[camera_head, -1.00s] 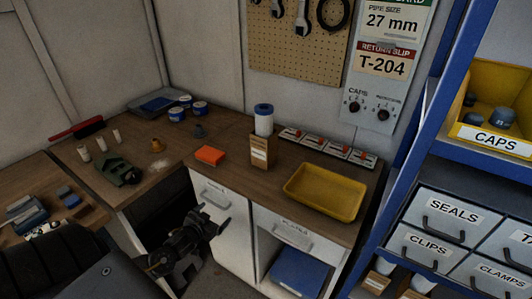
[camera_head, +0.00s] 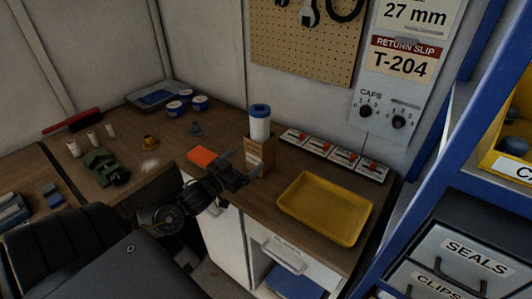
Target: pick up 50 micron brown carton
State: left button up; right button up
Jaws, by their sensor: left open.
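The brown carton (camera_head: 265,151) stands upright on the wooden worktop, with a white filter cartridge with a blue top (camera_head: 260,123) rising out of it. My left gripper (camera_head: 246,168) is open just left of and in front of the carton, at about the height of its lower part. One finger overlaps the carton's left side in the picture; I cannot tell whether it touches. The carton's lower front is partly hidden by the gripper. The 50 micron marking is too small to read. My right gripper is not in view.
An orange block (camera_head: 203,158) lies left of the carton. A yellow tray (camera_head: 325,208) sits to the right, with a row of red-switched units (camera_head: 333,152) behind it. A blue shelf frame (camera_head: 418,150) stands at the right. A green clamp-like tool (camera_head: 105,166) lies at the left.

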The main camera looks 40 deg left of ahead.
aim_at(253, 150)
pick_arm(q)
jog(key=shift+w+a+r+p, duration=0.15)
jog(key=shift+w+a+p, duration=0.1)
jog(key=shift+w, duration=0.3)
jog(key=shift+w+a+r+p, duration=0.1)
jog(key=shift+w+a+p, duration=0.1)
jog(key=shift+w, duration=0.3)
jog(key=shift+w+f, duration=0.25)
jog(key=shift+w, duration=1)
jog(key=shift+r, duration=0.15)
jog(key=w+p, duration=0.2)
jog(key=w, duration=0.2)
jog(key=shift+w+a+r, duration=0.1)
jog(key=shift+w, duration=0.4)
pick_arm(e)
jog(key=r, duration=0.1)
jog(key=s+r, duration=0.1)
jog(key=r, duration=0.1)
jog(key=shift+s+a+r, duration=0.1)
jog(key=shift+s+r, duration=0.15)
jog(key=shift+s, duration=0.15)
pick_arm(q)
jog(key=c, duration=1)
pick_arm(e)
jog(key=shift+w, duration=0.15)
